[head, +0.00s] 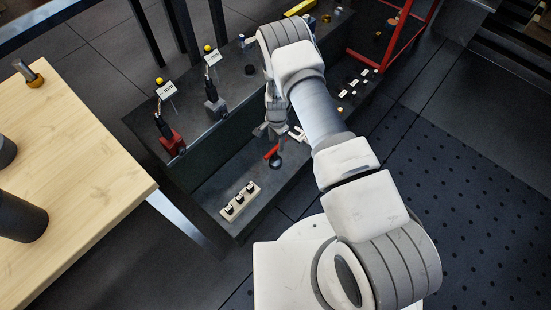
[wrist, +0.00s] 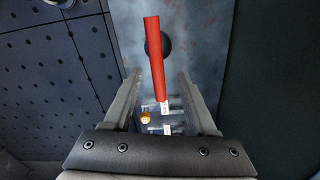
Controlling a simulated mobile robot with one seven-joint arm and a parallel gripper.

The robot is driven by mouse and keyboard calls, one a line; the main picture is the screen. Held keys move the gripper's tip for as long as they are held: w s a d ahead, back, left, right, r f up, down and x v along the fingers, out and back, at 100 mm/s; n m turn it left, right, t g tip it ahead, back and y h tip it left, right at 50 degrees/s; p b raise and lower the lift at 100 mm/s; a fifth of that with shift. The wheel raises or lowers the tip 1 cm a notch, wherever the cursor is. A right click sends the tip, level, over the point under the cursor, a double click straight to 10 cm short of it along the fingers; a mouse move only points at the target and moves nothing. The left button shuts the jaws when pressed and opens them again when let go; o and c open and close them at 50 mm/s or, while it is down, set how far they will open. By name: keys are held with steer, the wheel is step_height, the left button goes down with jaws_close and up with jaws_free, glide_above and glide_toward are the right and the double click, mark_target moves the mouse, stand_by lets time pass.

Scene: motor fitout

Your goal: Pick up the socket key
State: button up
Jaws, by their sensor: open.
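The socket key (wrist: 154,50) shows in the wrist view as a long red bar with a dark round part (wrist: 166,44) partly behind it. In the head view its red bar (head: 271,152) lies low on the dark lower shelf, next to a dark round piece. My gripper (wrist: 160,78) is open, with one finger on each side of the red bar's near end in the wrist view. I see no contact between fingers and bar; the height gap is hard to judge. In the head view my gripper (head: 268,131) is just above the red bar.
A pale block with several dark pieces (head: 240,201) stands on the lower shelf (head: 215,185). Small white-tagged pieces (wrist: 166,128) lie near the key. Red (head: 173,143) and grey (head: 215,107) labelled devices stand on the upper ledge. A wooden table (head: 80,170) is at left.

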mark_target(276, 147)
steer(key=shift+s+a+f+b, duration=0.15)
steer(key=shift+f+b, duration=0.5)
steer(key=shift+f, duration=0.9)
steer(key=shift+s+f+b, duration=0.25)
steer(key=shift+f+b, duration=0.35)
steer(key=shift+f, duration=0.9)
jaws_close()
steer(key=shift+r, duration=0.1)
